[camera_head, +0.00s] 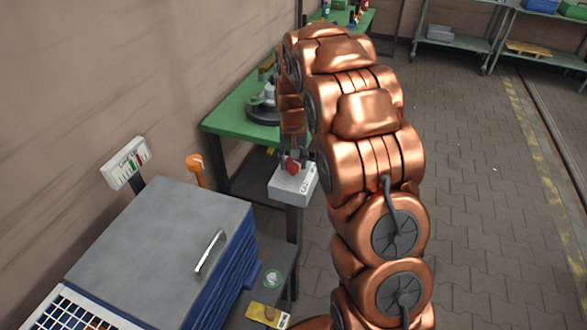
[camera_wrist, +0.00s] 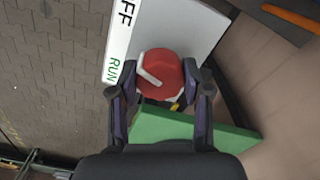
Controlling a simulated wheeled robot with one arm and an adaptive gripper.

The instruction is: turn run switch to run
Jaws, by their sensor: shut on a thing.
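The run switch is a white-grey box (camera_head: 293,186) at the front end of the green bench in the head view. Its round red knob (camera_head: 291,168) shows small there and larger in the wrist view (camera_wrist: 172,68). The knob has a white pointer bar, which points up-left in the wrist view, between the partly cut-off OFF label (camera_wrist: 125,14) and the green RUN label (camera_wrist: 113,70), nearer RUN. My gripper (camera_wrist: 160,84) is shut on the red knob, one finger on each side. In the head view my gripper (camera_head: 293,156) comes down on the knob from above.
The green bench (camera_head: 225,120) lies behind the switch, with a dark round-based device (camera_head: 263,108) on it. A grey-topped blue cabinet (camera_head: 150,240) stands at lower left, near a white labelled panel (camera_head: 125,164) and an orange-topped post (camera_head: 194,163). Open paved floor (camera_head: 480,200) is at right.

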